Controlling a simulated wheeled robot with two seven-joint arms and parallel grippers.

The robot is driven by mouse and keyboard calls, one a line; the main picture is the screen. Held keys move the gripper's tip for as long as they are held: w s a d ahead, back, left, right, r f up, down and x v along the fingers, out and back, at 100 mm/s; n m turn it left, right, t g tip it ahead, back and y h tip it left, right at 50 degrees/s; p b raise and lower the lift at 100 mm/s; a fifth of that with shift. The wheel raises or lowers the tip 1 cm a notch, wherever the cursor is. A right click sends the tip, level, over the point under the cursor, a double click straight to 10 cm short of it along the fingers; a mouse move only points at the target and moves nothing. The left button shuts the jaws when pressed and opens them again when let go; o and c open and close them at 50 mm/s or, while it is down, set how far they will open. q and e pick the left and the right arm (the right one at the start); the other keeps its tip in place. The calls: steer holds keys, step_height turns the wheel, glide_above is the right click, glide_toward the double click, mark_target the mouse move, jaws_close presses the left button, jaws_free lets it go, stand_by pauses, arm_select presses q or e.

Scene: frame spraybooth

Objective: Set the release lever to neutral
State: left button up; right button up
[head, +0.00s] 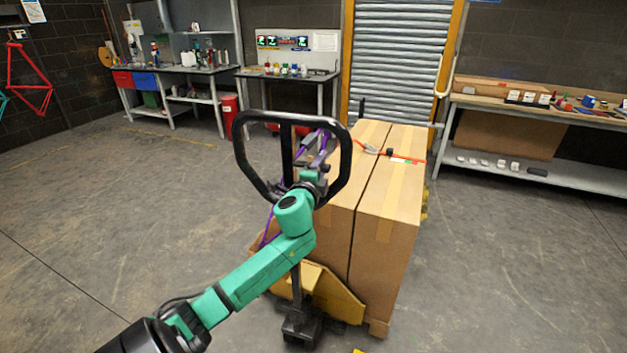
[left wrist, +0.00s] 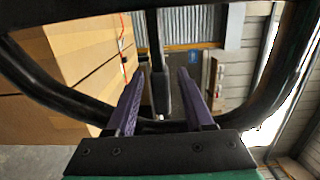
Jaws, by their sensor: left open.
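The pallet truck's black loop handle (head: 240,155) stands upright in the middle of the head view. My left gripper (head: 318,145) is at the loop, its purple fingers showing through the opening. In the left wrist view the fingers (left wrist: 157,75) are open, one on each side of a dark upright bar (left wrist: 158,60) inside the loop (left wrist: 55,95). This bar looks like the release lever, but I cannot be sure. It stands between the fingers with gaps on both sides. The lever's setting cannot be read. My right gripper is in neither view.
Tall cardboard boxes (head: 385,210) stand on the yellow pallet truck (head: 335,295) just behind the handle. A workbench (head: 185,70) is at the back left, a shelf table (head: 540,105) at the right. The floor to the left and right is clear.

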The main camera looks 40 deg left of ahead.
arm_select(q)
steer(key=b+v, duration=0.1)
steer(key=v, duration=1.1)
steer(key=shift+s+b, duration=0.4)
steer(key=shift+d, duration=0.15)
